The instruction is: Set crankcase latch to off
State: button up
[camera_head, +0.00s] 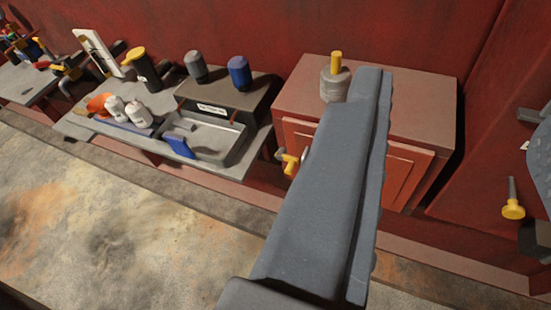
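A red cabinet (405,108) stands against the red wall right of centre, with a panelled door on its front. A small yellow handle (290,162) sticks out at the left side of that door; it may be the crankcase latch, but no label shows. A yellow-ended lever (513,207) hangs on the wall at the right; I cannot tell what it works. My gripper (366,78) shows as a long blue-grey bar from the bottom centre up across the cabinet front. It hides part of the door, just right of the yellow handle. Its opening cannot be made out.
A grey canister (334,84) with a yellow top stands on the cabinet. On the left, a bench (85,131) holds white bottles (138,112), a dark box (222,104) and a grey tray (226,130). A stained floor or ledge (100,220) in front looks clear.

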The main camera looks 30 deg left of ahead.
aim_at(289, 171)
jog(key=w+a+f+m+y+b, duration=0.1)
jog(key=w+a+f+m, duration=0.1)
jog(key=w+a+f, duration=0.45)
jog(key=w+a+f+m, duration=0.2)
jog(key=w+a+f, duration=0.2)
jog(key=w+f, duration=0.45)
jog(key=w+a+f+m+y+b, duration=0.1)
jog(key=w+a+f+m, duration=0.1)
jog(key=w+a+f, duration=0.6)
jog(key=s+a+f+m+t+h+b, duration=0.1)
jog(key=s+a+f+m+h, duration=0.15)
jog(key=f, duration=1.55)
jog(key=s+a+f+m+t+h+b, duration=0.1)
jog(key=s+a+f+m, duration=0.15)
jog(key=f, duration=1.45)
jog(key=w, duration=0.4)
jog(key=w+b, duration=0.1)
jog(key=w, duration=0.4)
jog(key=w+d+b, duration=0.1)
jog(key=w, duration=0.4)
jog(key=shift+w+f, duration=0.1)
jog(key=shift+f, duration=0.05)
grip_shut()
